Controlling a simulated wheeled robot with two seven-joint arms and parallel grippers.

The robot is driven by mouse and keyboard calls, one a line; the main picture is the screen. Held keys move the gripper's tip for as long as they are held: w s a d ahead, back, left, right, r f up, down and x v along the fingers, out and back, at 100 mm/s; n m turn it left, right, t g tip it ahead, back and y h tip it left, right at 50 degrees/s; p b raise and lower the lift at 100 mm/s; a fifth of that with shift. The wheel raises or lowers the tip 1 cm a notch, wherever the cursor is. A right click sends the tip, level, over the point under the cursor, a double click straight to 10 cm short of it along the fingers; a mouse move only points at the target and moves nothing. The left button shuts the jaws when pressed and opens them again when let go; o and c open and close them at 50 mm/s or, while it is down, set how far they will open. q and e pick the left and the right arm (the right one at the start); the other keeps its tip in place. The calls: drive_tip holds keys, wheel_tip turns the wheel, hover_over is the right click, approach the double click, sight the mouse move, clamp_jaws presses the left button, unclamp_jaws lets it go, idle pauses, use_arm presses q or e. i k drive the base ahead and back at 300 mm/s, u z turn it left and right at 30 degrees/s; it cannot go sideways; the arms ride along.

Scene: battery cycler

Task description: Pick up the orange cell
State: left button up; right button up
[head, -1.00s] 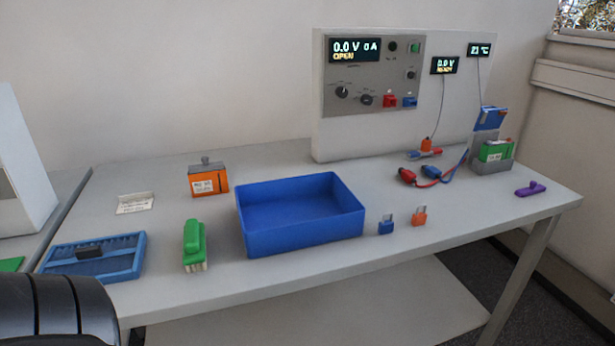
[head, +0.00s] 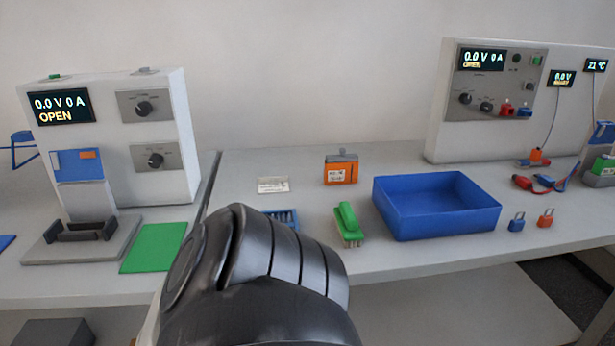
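The orange cell (head: 341,170) is a small upright block with a grey top and a white label. It stands on the grey bench toward the back, left of the blue bin, with nothing touching it.
A blue bin (head: 437,228) stands right of the cell. A green-handled brush (head: 347,224) and a white card (head: 272,185) lie near it. A blue tray (head: 283,216) is partly behind my arm. A cycler with an empty cradle (head: 80,233) and a green mat (head: 154,247) are left.

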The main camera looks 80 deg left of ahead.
sight(337, 172)
drive_tip(key=k, duration=0.7)
drive_tip(key=u, duration=0.9)
